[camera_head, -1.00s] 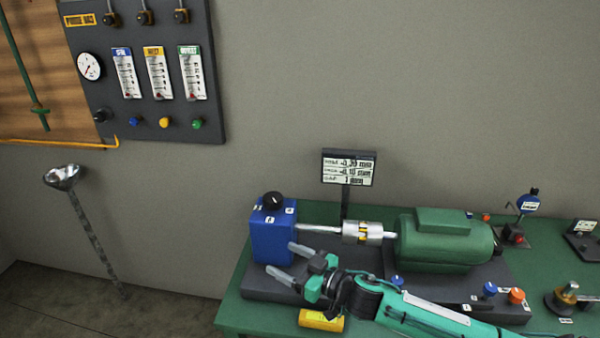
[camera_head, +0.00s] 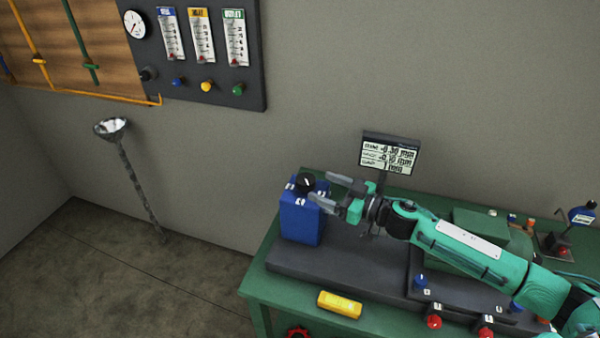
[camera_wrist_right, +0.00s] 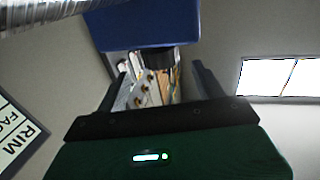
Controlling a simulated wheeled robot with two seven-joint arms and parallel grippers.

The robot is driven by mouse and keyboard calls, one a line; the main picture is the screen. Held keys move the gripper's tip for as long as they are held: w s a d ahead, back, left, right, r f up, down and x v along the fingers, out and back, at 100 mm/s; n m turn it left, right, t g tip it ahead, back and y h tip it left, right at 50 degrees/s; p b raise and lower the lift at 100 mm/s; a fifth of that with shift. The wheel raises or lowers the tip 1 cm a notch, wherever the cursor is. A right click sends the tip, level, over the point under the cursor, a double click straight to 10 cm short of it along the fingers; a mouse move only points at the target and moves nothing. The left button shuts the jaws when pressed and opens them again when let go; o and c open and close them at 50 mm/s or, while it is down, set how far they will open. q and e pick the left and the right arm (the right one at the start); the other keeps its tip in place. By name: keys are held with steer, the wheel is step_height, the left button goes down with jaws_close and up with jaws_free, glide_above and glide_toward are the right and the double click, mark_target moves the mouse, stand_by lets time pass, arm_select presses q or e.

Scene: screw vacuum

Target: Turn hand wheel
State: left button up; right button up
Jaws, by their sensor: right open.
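A round black hand wheel or knob (camera_head: 305,184) sits on top of the blue box (camera_head: 301,220) at the left end of the bench. My right gripper (camera_head: 320,187) is open and reaches in from the right at about the knob's height, its fingertips close to the knob's right side. My left gripper is not in view.
A display (camera_head: 389,157) stands behind my right arm. A yellow block (camera_head: 339,305) lies at the front of the green bench (camera_head: 258,290). A red wheel (camera_head: 298,332) shows below the bench edge. My arm hides most of the green motor (camera_head: 480,228).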

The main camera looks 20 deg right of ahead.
mark_target(297, 176)
steer(key=p+x, duration=0.2)
steer(key=x, duration=0.6)
steer(key=shift+a+r, duration=0.1)
steer(key=shift+a, duration=0.1)
